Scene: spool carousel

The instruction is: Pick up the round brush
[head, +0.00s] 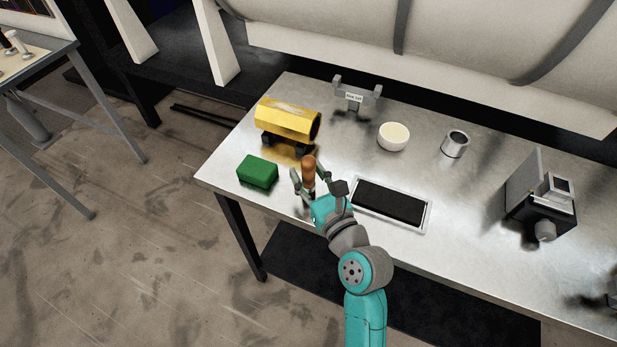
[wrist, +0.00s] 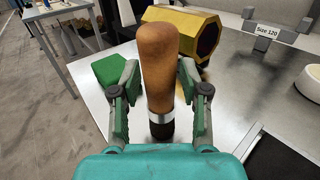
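The round brush (head: 308,170) stands upright on the metal table, its brown wooden handle up. In the wrist view the brush (wrist: 158,70) shows a silver band and a dark part below the handle. My gripper (head: 312,178) is open around it, with one finger on each side. In the wrist view there are gaps between my gripper's fingers (wrist: 158,95) and the handle.
A green block (head: 257,172) lies left of my gripper. A yellow hollow body (head: 287,118) on a dark stand is behind it. A black-topped tray (head: 390,202) lies to the right. A cream bowl (head: 394,137), a metal cup (head: 455,144) and a "Size 120" stand (head: 355,97) are farther back.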

